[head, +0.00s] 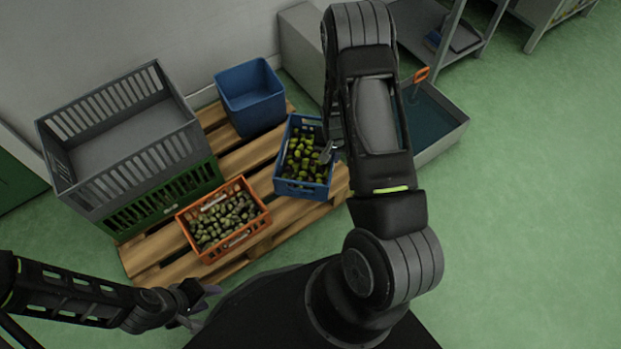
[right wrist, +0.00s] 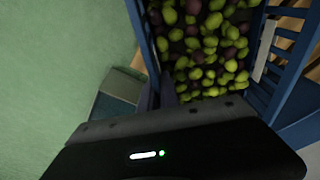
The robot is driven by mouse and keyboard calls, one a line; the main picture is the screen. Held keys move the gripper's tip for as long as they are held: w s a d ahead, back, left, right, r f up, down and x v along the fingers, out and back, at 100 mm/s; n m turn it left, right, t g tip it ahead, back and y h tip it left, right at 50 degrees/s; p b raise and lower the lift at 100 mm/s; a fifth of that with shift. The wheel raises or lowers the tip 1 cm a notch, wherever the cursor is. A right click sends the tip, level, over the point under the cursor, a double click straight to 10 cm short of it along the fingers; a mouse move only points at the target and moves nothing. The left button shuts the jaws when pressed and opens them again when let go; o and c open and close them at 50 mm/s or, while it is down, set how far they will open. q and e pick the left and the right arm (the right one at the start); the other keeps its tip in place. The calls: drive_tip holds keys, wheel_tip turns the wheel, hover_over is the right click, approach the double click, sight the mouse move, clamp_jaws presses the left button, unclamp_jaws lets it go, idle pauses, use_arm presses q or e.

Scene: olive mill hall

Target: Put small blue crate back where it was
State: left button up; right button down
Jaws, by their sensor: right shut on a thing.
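The small blue crate (head: 301,190) holds green and dark olives and is at the right end of the wooden pallet. I cannot tell whether it rests fully on the slats. My right gripper (head: 331,152) is shut on the crate's right side wall. In the right wrist view the fingers (right wrist: 162,92) grip the slatted wall, and the blue crate (right wrist: 148,48) fills the upper middle with its olives. My left gripper (head: 204,305) is open and empty, low at the left, in front of the pallet.
The pallet (head: 147,272) also bears an orange crate (head: 262,216) of olives, a plain blue bin (head: 252,110), and a grey crate (head: 180,135) on a green crate (head: 160,207). A grey basin (head: 450,133) of dark liquid stands right of the pallet. Green floor is clear at right.

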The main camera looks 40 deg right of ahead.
wheel_tip(320, 180, down, 6)
drive_tip(key=shift+b, duration=1)
drive_tip(key=shift+f+b, duration=0.65)
drive_tip(key=shift+f, duration=1.25)
drive_tip(key=shift+f, duration=0.2)
drive_tip(key=c, duration=1.6)
unclamp_jaws()
drive_tip(key=shift+r, duration=0.1)
drive_tip(key=shift+r, duration=0.1)
